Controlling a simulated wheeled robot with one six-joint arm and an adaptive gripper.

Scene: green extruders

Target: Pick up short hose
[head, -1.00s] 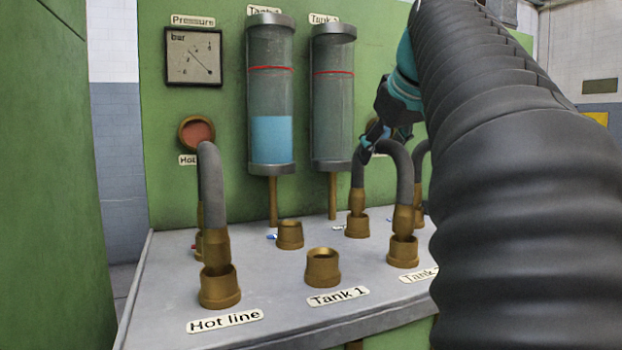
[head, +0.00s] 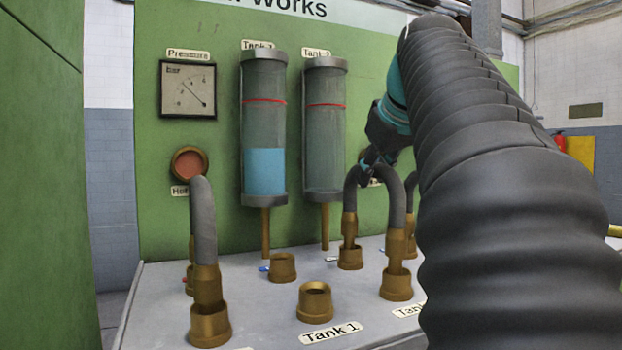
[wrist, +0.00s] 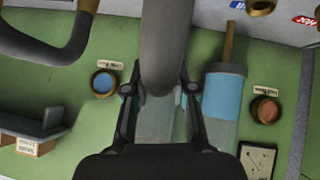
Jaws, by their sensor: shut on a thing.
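The short hose (head: 398,200) is a dark grey inverted U with brass ends, in the middle of the head view. Its ends stand upright at two brass sockets, one at the back (head: 350,259) and one in front (head: 396,287). I cannot tell whether the ends are clear of the sockets. My gripper (head: 368,166) is at the top of its arch, partly hidden behind it and my arm. In the wrist view the hose (wrist: 166,40) runs between the two fingers of my gripper (wrist: 158,92), which are shut on it.
Another grey hose (head: 203,225) stands at the left; a third (head: 411,190) is partly hidden at the right. Two empty brass sockets (head: 314,301) (head: 283,267) sit between on the grey table (head: 262,315). Glass tanks (head: 264,120) (head: 325,130) and a gauge (head: 187,90) are behind.

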